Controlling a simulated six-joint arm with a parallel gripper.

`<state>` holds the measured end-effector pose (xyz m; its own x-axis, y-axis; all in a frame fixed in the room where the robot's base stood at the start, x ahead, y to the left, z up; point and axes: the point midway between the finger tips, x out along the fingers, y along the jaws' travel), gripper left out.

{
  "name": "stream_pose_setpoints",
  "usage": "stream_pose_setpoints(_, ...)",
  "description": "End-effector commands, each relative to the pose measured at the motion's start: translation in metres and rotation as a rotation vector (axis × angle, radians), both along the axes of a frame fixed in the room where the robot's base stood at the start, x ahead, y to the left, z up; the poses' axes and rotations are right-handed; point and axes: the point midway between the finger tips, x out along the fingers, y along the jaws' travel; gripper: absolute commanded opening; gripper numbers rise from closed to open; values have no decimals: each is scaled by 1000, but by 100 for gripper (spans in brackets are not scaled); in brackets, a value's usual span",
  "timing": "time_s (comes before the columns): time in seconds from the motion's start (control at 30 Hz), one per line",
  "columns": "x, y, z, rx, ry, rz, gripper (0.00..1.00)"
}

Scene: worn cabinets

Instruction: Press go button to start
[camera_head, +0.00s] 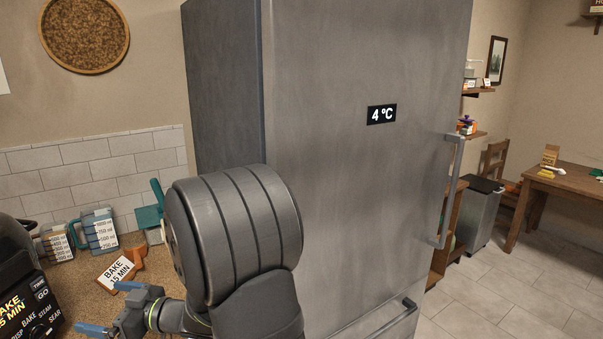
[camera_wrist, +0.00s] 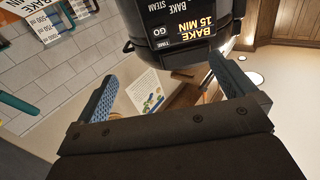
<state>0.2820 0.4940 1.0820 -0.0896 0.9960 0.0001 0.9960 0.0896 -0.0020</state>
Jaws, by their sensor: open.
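A black cooker (camera_head: 18,262) stands on the counter at the far left, with a lit panel reading "BAKE 15 MIN". Its GO button label (camera_head: 41,294) is at the panel's upper right, near "TIME". In the wrist view the cooker is at the top, upside down, and GO (camera_wrist: 159,31) shows beside "TIME". My gripper (camera_head: 108,308) has blue fingers spread apart with nothing between them. It is to the right of the panel and apart from it. In the wrist view its fingers (camera_wrist: 163,72) lie below the panel.
Measuring jugs (camera_head: 98,229) stand at the back of the counter against the tiled wall. A large grey fridge (camera_head: 345,190) reading 4 °C stands right of my arm. A wooden table (camera_head: 565,180) is at the far right, with open floor before it.

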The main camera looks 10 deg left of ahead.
Motion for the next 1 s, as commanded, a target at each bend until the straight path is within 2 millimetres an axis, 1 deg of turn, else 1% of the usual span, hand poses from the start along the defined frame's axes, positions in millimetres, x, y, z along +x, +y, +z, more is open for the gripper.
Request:
stream_pose_setpoints(0.03,0,5,0,0,-1,0,100)
stream_pose_setpoints(0.1,-1,10,0,-1,-2,-1,100)
stream_pose_setpoints(0.2,-1,13,0,0,-2,-1,100)
stream_pose_setpoints(0.47,-1,14,0,0,-2,-3,100)
stream_pose_setpoints(0.5,0,14,0,0,-2,-3,92)
stream_pose_setpoints(0.67,0,14,0,0,-2,-3,61)
stream_pose_setpoints(0.7,0,14,0,0,-2,-3,53)
stream_pose_setpoints(0.77,0,14,0,0,-2,-3,41)
stream_pose_setpoints(0.9,0,14,0,0,-2,-3,14)
stream_pose_setpoints(0.97,0,14,0,0,-2,-3,2)
stream_pose_setpoints(1.0,0,14,0,0,-2,-3,0)
